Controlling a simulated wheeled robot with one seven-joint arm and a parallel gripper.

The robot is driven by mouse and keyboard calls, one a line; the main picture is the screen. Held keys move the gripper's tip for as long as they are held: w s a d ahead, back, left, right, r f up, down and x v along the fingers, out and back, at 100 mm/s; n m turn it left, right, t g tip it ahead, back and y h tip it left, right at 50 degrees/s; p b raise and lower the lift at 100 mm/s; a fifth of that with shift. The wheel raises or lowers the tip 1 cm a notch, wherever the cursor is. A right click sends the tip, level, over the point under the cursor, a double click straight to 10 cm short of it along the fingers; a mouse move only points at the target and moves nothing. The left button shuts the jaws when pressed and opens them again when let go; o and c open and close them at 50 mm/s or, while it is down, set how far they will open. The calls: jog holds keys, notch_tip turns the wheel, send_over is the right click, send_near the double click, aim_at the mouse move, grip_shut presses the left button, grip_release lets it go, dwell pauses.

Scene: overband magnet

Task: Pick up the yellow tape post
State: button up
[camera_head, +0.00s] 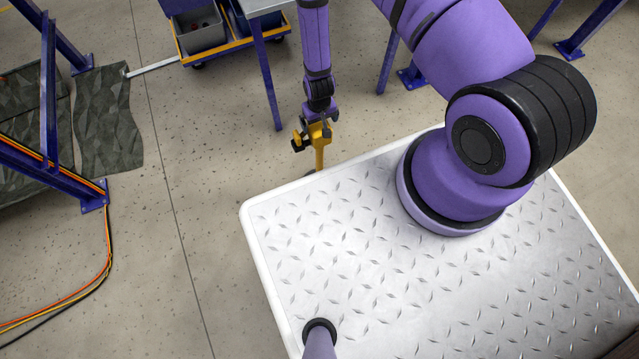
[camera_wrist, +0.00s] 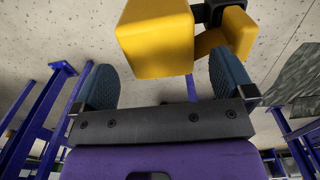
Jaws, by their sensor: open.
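The yellow tape post (camera_head: 320,156) stands on the floor just beyond the far edge of my base's platform in the head view. Its blocky yellow head with dark fittings is close to my gripper (camera_head: 319,112), which reaches down from above. The post's foot is partly hidden by the platform edge. In the wrist view the yellow head (camera_wrist: 157,42) fills the top middle, in front of my open gripper (camera_wrist: 164,80). Its lower edge shows between the two dark blue fingers, with gaps on both sides. I cannot tell how far it sits between them.
A cart with grey and blue bins (camera_head: 200,30) stands at the top left, beside a blue-legged table (camera_head: 265,75). Blue frames, a dark crumpled sheet (camera_head: 105,120) and cables (camera_head: 107,245) are at left. The floor left of the post is clear.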

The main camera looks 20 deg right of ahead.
aim_at(319, 126)
jog(key=shift+s+f, duration=0.15)
jog(key=shift+f, duration=2)
jog(key=c, duration=1.8)
jog(key=shift+r, duration=0.1)
